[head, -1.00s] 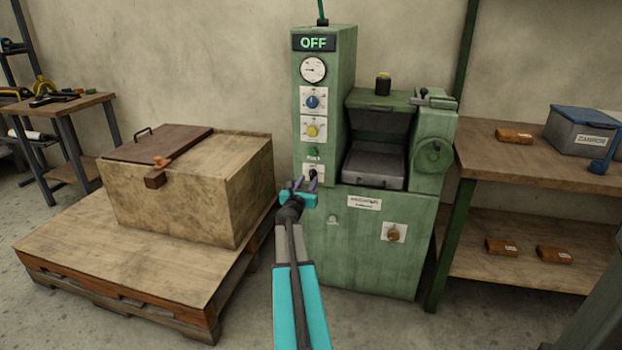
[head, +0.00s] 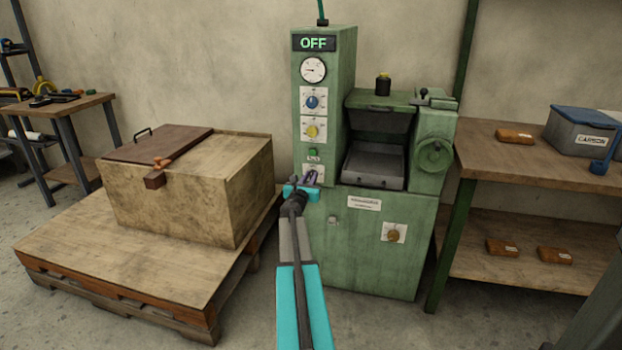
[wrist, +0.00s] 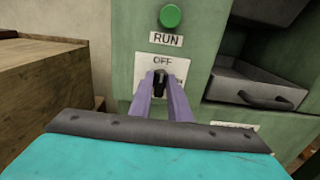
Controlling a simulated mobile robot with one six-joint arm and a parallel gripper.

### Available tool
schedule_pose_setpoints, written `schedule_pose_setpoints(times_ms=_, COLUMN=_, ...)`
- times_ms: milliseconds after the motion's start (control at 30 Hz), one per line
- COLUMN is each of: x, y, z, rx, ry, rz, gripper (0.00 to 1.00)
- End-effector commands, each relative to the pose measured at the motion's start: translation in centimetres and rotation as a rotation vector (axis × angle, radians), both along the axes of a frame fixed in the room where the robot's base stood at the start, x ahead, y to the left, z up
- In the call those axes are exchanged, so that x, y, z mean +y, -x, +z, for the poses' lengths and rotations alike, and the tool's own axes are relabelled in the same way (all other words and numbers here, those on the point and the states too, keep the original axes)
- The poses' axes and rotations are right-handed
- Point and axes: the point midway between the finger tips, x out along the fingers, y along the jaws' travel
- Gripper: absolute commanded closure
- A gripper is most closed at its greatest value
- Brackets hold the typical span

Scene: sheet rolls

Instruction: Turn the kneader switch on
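The kneader (head: 372,240) is a green machine with a tall control column (head: 325,120) on its left. Its display (head: 314,43) reads OFF. Low on the column is a white switch plate (wrist: 148,64) marked OFF at the top, with another label at its right partly hidden by a finger. The black switch knob (wrist: 160,78) points up toward OFF. My gripper (head: 308,178) is at this plate; in the wrist view its two purple fingers (wrist: 160,92) stand on either side of the knob, apart from each other. Whether they touch the knob is unclear.
A green button (wrist: 171,16) labelled RUN sits just above the switch plate. A blue knob (head: 313,102) and a yellow knob (head: 312,132) are higher up. A wooden box (head: 190,190) on a pallet stands left; a shelf table (head: 500,170) stands right.

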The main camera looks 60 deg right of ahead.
Motion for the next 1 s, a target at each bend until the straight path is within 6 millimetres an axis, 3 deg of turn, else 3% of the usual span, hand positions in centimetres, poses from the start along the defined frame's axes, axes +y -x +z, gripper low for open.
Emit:
schedule_pose_setpoints(times_ms=100, x=0.01, y=0.00, z=-0.01, rx=0.000, ry=0.000, rz=0.000, gripper=1.00)
schedule_pose_setpoints(times_ms=567, x=0.02, y=-0.02, z=-0.16, rx=-0.045, ry=-0.013, rz=0.001, gripper=1.00)
schedule_pose_setpoints(times_ms=1000, x=-0.01, y=0.09, z=-0.52, rx=-0.285, ry=-0.090, rz=0.002, gripper=1.00)
